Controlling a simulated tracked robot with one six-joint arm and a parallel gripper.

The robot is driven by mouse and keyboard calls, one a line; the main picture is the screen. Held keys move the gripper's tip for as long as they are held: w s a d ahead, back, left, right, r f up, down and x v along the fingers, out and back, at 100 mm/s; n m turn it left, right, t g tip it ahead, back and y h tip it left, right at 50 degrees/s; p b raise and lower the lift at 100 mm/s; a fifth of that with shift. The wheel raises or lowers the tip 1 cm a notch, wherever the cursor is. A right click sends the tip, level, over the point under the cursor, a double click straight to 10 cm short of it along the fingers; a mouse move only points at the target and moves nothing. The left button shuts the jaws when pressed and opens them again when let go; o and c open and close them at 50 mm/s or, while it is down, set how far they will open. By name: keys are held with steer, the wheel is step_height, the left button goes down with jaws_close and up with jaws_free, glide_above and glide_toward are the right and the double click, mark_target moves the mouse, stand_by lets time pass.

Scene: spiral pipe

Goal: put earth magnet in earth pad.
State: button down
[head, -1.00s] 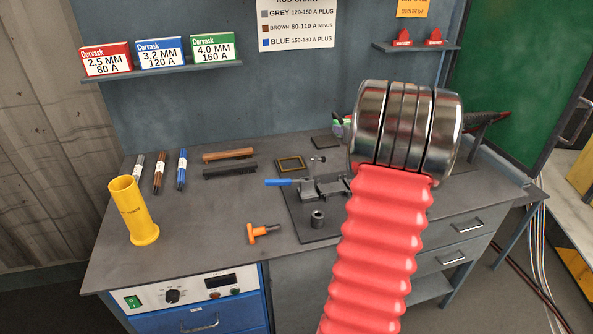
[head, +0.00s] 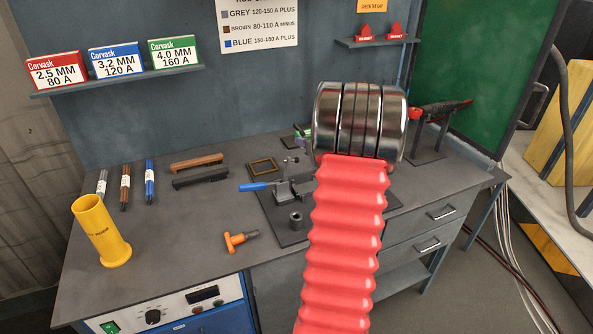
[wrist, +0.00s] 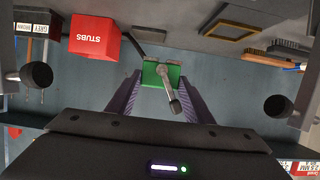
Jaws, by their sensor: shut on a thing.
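The earth magnet appears to be the green block with a grey metal stem (wrist: 163,78) in the wrist view. My gripper (wrist: 160,85), with purple fingers, is shut on it. In the head view my gripper (head: 304,137) shows small above the back of the bench, partly hidden by my red arm. A square yellow-framed pad (head: 262,166) lies flat on the bench to its left and looks like the earth pad. It also shows in the wrist view (wrist: 212,29). The magnet is apart from this frame.
A red STUBS box (wrist: 93,38) stands close to my gripper in the wrist view. A blue-handled clamp (head: 287,191), an orange tool (head: 240,240), brushes (head: 198,162) and a yellow tube (head: 100,230) are on the bench (head: 160,260). The back wall is close.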

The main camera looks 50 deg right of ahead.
mark_target(299, 175)
step_height(299, 175, down, 10)
steer(key=shift+r, duration=0.25)
stand_by(0.3)
steer(key=shift+w+a, duration=0.25)
steer(key=shift+a, duration=0.05)
steer(key=a, duration=0.1)
steer(key=w+a, duration=0.1)
steer(key=shift+w+a+f, duration=0.3)
steer(key=shift+a+f, duration=0.1)
steer(key=shift+f, duration=0.15)
steer(key=shift+f, duration=0.1)
